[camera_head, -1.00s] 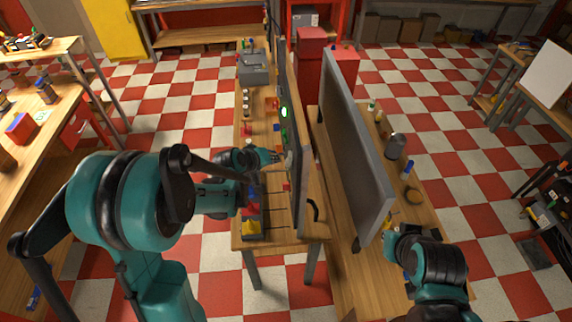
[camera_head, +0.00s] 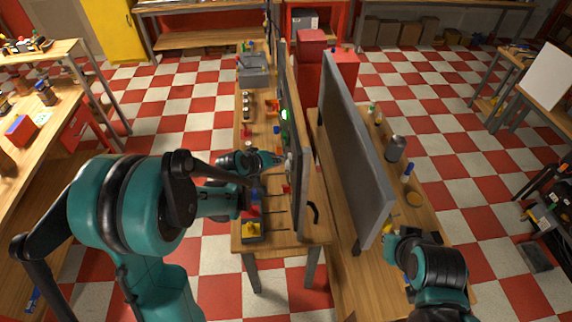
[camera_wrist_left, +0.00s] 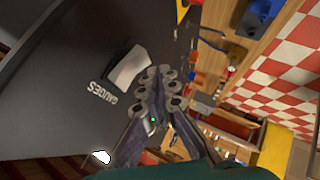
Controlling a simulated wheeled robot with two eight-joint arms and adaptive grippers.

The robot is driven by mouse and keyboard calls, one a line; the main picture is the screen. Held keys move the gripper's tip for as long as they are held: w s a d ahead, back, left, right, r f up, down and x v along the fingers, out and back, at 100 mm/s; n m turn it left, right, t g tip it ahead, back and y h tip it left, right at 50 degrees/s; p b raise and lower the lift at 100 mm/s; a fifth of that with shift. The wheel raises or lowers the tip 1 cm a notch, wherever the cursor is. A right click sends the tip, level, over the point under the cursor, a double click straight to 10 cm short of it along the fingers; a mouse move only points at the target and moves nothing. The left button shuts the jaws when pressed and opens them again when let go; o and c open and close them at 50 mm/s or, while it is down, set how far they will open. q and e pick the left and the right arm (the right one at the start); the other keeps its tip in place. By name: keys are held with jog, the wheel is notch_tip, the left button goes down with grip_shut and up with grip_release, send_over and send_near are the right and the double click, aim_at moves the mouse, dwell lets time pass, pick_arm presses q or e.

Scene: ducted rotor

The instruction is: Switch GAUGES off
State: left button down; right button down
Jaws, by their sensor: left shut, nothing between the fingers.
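The dark upright panel (camera_wrist_left: 60,80) fills the left of the left wrist view. It bears the GAUGES label (camera_wrist_left: 102,93), which reads upside down, and beside it a pale rocker switch (camera_wrist_left: 130,68). My left gripper (camera_wrist_left: 160,82) is shut and empty, its fingertips right by the switch's edge; I cannot tell if they touch it. In the head view the left gripper (camera_head: 279,160) is at the left face of the panel (camera_head: 300,150), and the switch cannot be made out. My right gripper (camera_head: 389,240) is low at the right, its fingers too small to read.
A green light (camera_head: 285,115) glows on the panel. A second grey board (camera_head: 350,150) stands to its right. The bench (camera_head: 310,228) below holds a red and yellow item (camera_head: 252,228) near its front end, and a grey box (camera_head: 253,68) stands farther back.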

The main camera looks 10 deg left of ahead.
dwell(0.6)
pick_arm(q)
jog(key=shift+w+d+f+b, duration=0.1)
jog(key=shift+d+f+b, duration=0.05)
jog(key=shift+d+b, duration=0.25)
jog(key=shift+w+d+f, duration=0.1)
jog(key=shift+d+f, duration=0.1)
jog(key=shift+d, duration=0.15)
dwell(0.6)
jog(key=shift+a+r, duration=0.1)
jog(key=shift+a, duration=0.05)
jog(key=shift+s+a+r, duration=0.25)
jog(key=shift+a+r, duration=0.05)
jog(key=shift+a, duration=0.35)
jog(key=shift+s+a+r+p, duration=0.2)
jog(key=shift+a+r, duration=0.15)
jog(key=shift+a, duration=0.4)
jog(key=shift+s+a+r+p, duration=0.1)
jog(key=shift+s+a+r, duration=0.2)
jog(key=shift+a, duration=0.4)
jog(key=shift+s+a+r+p, duration=0.1)
jog(key=shift+a+r, duration=0.3)
jog(key=shift+a, duration=0.35)
